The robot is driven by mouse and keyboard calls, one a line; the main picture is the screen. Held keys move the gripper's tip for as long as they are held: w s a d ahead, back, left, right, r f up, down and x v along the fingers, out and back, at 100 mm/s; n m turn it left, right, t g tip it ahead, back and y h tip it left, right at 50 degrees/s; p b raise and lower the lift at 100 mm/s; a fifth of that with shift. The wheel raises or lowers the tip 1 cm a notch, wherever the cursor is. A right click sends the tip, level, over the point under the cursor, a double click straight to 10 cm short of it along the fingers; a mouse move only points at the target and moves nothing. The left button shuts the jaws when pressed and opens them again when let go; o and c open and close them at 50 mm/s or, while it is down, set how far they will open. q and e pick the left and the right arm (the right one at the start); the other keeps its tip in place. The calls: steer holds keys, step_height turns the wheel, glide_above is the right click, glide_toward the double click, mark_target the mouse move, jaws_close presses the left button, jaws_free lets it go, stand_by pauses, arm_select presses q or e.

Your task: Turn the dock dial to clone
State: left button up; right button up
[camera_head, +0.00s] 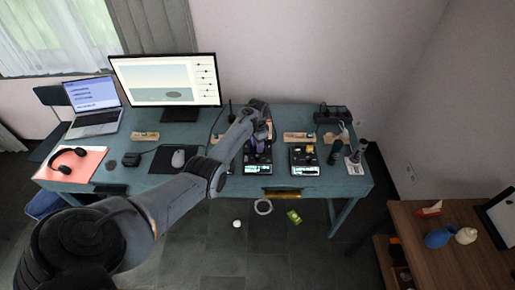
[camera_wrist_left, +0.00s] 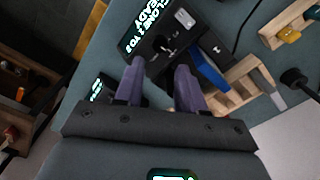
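The dock (camera_wrist_left: 175,32) is a dark box with a lit screen (camera_wrist_left: 146,22) whose green text appears to read "CLONE 1 TO 2" and "READY". A small dark dial with a pale mark (camera_wrist_left: 163,45) shows on its top face. My left gripper (camera_wrist_left: 161,65) has its two purple-grey fingers apart, with nothing visible between them. Its tips are close to the dial; I cannot tell whether they touch the dock. In the head view my left gripper (camera_head: 260,146) is over a dark dock (camera_head: 258,167) at the table's middle. My right gripper is not in view.
A second dark device (camera_head: 304,161) stands to the right on the teal table (camera_head: 225,187). A blue item (camera_wrist_left: 208,72) and a wooden holder (camera_wrist_left: 245,85) are beside the dock. A monitor (camera_head: 165,80), laptop (camera_head: 93,105) and mouse (camera_head: 178,158) are on the left.

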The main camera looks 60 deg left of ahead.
arm_select(q)
steer(key=shift+r, duration=1.5)
steer(key=s+d+f+m+t+y, duration=0.1)
steer(key=s+d, duration=0.5)
steer(key=d, duration=0.5)
steer(key=s+d+f+t, duration=0.1)
steer(key=s+d+f, duration=0.1)
steer(key=s+d, duration=0.6)
steer(key=s+d+f+m+t+y, duration=0.1)
steer(key=s+d, duration=0.3)
steer(key=d, duration=0.9)
steer(key=s+d+r+h, duration=0.2)
steer(key=s+d+r, duration=0.4)
steer(key=s+d, duration=0.25)
step_height(320, 180, up, 22)
steer(key=p, duration=2.2)
steer(key=shift+d+r+n+t+p, duration=0.2)
steer(key=shift+r+n+t+p, duration=0.1)
steer(key=shift+p, duration=0.1)
